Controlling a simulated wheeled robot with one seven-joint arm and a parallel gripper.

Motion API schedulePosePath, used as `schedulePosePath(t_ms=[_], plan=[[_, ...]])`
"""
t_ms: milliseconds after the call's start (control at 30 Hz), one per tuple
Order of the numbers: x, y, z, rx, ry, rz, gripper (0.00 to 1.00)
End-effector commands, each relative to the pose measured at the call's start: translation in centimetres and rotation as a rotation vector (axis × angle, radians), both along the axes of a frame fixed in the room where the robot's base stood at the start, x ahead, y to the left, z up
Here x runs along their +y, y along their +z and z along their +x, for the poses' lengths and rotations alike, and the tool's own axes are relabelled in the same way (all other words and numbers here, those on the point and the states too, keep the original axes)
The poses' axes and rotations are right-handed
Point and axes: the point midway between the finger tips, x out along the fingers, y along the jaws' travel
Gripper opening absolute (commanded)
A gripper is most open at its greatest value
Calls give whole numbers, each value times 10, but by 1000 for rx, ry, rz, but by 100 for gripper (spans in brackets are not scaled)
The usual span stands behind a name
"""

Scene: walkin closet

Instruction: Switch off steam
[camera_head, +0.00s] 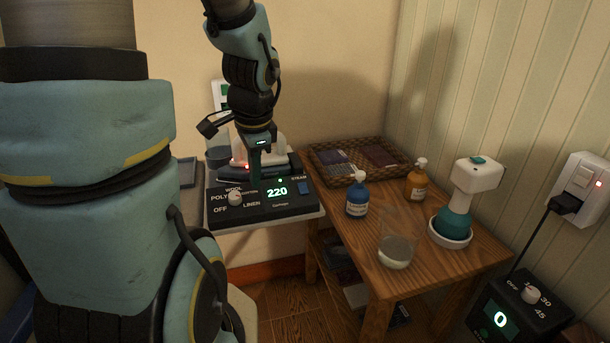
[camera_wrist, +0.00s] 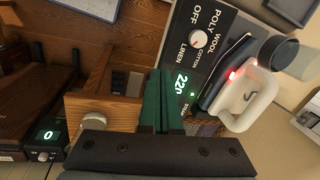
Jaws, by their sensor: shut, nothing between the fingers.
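The black steam station panel (camera_head: 225,205) carries a white dial (camera_head: 235,198) labelled OFF, POLY, WOOL, COTTON, LINEN. Its green display (camera_head: 277,191) reads 220. A blue rocker switch (camera_head: 303,188) sits under the STEAM label at the panel's right, and a small green light glows near the display. The dial (camera_wrist: 198,39) and display (camera_wrist: 180,83) also show in the wrist view, where my fingers partly hide the STEAM end. My gripper (camera_head: 255,181) is shut and empty, pointing down at the panel's back, left of the switch. I cannot tell whether it touches the panel.
A white iron (camera_head: 268,150) with a red light rests behind the panel, close to my gripper. A wooden table (camera_head: 345,233) at right holds a wicker basket (camera_head: 322,171), a blue bottle (camera_head: 357,200), an amber bottle (camera_head: 416,186) and a glass (camera_head: 396,252). A wall outlet (camera_head: 580,190) is at right.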

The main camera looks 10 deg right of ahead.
Motion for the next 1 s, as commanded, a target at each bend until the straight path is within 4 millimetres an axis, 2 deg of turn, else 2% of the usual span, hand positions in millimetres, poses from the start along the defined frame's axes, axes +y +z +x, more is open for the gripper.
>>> schedulePosePath(t_ms=[100, 300, 500, 700, 1000], plan=[[-27, 13, 14, -9, -401, 102, 0], [-74, 29, 33, -26, -1069, 294, 0], [-111, 39, 43, -40, -1517, 444, 0], [-125, 42, 46, -47, -1686, 508, 0], [-125, 42, 46, -47, -1694, 511, 0]])
